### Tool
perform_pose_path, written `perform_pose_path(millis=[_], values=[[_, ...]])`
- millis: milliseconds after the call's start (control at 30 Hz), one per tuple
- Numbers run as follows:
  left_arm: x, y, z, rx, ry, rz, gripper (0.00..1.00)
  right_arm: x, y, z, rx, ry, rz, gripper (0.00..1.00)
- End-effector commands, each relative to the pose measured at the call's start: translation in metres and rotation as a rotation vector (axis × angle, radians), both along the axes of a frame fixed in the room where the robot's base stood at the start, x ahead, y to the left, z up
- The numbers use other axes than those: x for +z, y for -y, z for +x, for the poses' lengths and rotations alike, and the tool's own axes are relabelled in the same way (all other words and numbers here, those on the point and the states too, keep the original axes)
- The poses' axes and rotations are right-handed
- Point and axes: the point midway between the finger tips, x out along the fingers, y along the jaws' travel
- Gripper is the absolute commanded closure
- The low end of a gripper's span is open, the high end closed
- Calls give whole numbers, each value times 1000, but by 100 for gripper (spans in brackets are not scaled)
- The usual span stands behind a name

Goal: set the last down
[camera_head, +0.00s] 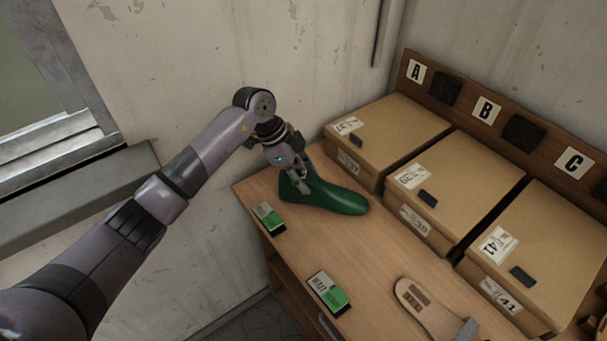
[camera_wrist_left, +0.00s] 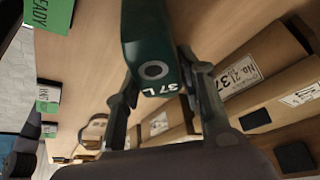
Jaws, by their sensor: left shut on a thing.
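The last (camera_head: 330,197) is a dark green foot form, upright at the far left end of the wooden table (camera_head: 375,250), toe to the right. Its top, marked "37 L", shows in the left wrist view (camera_wrist_left: 150,45). My left gripper (camera_head: 299,183) is shut on the top of the last at its heel end, with one finger on each side in the left wrist view (camera_wrist_left: 165,88). The sole looks at or very near the table top; I cannot tell whether it touches. My right gripper is not in view.
Cardboard boxes A (camera_head: 388,130), B (camera_head: 455,180) and C (camera_head: 535,240) line the back. Green-and-white cards (camera_head: 268,217) (camera_head: 328,293) lie along the front edge. A sandal (camera_head: 425,305) lies nearer. Bare table lies between the last and the sandal.

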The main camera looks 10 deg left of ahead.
Motion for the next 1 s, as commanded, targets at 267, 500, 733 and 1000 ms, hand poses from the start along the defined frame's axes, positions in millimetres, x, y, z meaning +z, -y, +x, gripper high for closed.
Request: perform_pose_path(millis=[267,500,733,1000], values=[[-3,0,0,0,0,0,60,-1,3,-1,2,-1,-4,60],[-3,0,0,0,0,0,44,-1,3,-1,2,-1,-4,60],[-2,0,0,0,0,1,44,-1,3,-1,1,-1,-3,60],[16,-9,1,1,4,1,44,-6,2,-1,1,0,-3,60]])
